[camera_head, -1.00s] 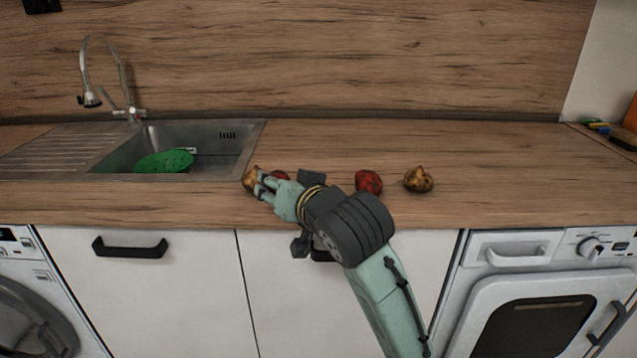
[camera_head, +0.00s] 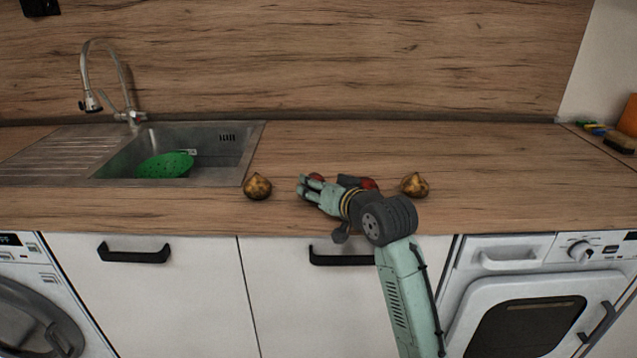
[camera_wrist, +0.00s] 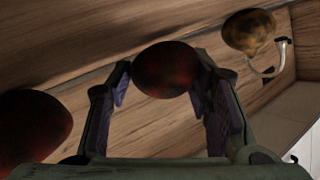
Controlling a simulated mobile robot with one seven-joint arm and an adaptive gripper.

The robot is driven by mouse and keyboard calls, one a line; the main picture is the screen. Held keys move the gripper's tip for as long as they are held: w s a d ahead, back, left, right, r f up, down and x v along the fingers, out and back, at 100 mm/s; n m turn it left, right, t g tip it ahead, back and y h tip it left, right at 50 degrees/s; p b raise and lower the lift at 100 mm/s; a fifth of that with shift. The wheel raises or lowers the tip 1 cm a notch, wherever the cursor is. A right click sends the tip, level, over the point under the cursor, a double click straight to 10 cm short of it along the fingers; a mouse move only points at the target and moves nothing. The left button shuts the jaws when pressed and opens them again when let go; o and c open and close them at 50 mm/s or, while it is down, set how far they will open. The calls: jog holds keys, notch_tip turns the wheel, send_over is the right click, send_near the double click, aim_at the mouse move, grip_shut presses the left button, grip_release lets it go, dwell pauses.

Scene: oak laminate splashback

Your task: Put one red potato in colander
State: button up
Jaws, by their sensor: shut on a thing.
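My gripper (camera_head: 308,187) is low over the counter, right of the sink, its fingers pointing left. In the wrist view its two fingers (camera_wrist: 165,95) are shut on a dark red potato (camera_wrist: 165,70), which sits between the fingertips. In the head view only a bit of this red potato (camera_head: 316,176) shows behind the fingers. A second red potato (camera_head: 369,183) lies to the right, partly hidden by my wrist; it also shows at left in the wrist view (camera_wrist: 32,125). A green colander (camera_head: 165,165) sits in the sink basin (camera_head: 215,150) at left.
A yellow-brown potato (camera_head: 257,187) lies on the counter (camera_head: 480,165) left of my gripper, near the sink's corner. Another yellow-brown potato (camera_head: 414,185) lies right of my wrist. A tall faucet (camera_head: 125,85) stands behind the basin. The counter behind the potatoes is clear.

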jog(key=shift+f, duration=0.1)
jog(key=shift+f, duration=0.1)
jog(key=o, duration=1.3)
jog(key=shift+c, duration=0.2)
jog(key=shift+b, duration=0.3)
jog(key=b+v, duration=0.3)
jog(key=v, duration=0.8)
jog(key=shift+w+d, duration=0.1)
jog(key=shift+w, duration=0.05)
